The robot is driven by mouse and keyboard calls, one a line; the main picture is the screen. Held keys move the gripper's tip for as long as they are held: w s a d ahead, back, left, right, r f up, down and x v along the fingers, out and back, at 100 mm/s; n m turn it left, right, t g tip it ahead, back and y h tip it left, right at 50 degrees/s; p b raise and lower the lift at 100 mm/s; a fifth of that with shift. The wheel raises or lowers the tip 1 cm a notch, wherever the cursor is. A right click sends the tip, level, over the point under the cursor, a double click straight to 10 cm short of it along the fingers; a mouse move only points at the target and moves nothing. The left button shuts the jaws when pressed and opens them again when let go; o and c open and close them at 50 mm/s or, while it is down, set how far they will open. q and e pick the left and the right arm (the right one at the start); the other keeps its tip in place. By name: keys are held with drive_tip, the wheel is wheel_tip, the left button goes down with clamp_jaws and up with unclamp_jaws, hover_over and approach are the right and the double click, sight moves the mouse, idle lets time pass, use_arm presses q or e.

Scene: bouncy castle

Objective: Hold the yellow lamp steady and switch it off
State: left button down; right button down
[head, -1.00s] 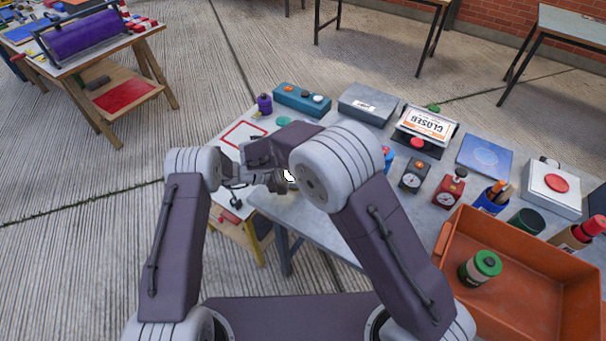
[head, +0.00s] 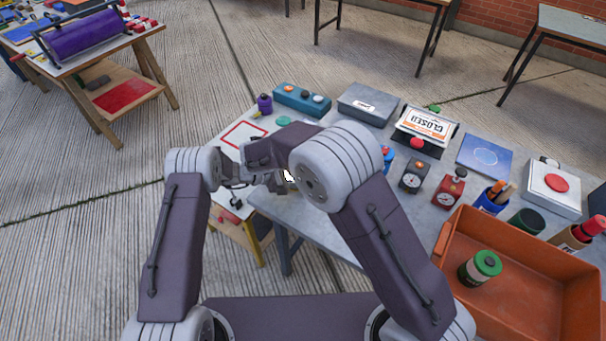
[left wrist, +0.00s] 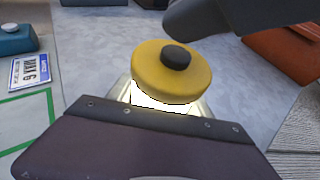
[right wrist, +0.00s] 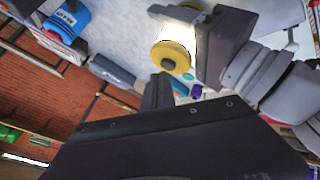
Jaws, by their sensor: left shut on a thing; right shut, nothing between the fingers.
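The yellow lamp has a round yellow cap with a black button (left wrist: 177,56) on top. Its body (left wrist: 163,98) glows bright below the cap in the left wrist view. In the right wrist view the yellow cap (right wrist: 170,57) and glowing body also show. In the head view only a small bright patch of the lamp (head: 289,175) shows between my arms. My left gripper (right wrist: 206,42) is shut on the lamp's body. My right gripper (right wrist: 158,92) is shut and empty, with its tip close to the cap. Its dark finger (left wrist: 200,18) shows beside the button; I cannot tell whether they touch.
The grey table holds a teal button box (head: 302,99), a grey box (head: 366,104), a CLOSED sign (head: 424,125), a blue panel (head: 485,156) and small dials. An orange tray (head: 530,290) with a green-capped jar (head: 480,267) stands at the right.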

drive_tip(key=shift+f, duration=0.35)
idle(0.3)
drive_tip(key=shift+r, duration=0.45)
drive_tip(key=shift+r, duration=0.1)
wheel_tip(320, 180, up, 6)
drive_tip(key=shift+f, duration=0.1)
idle(0.3)
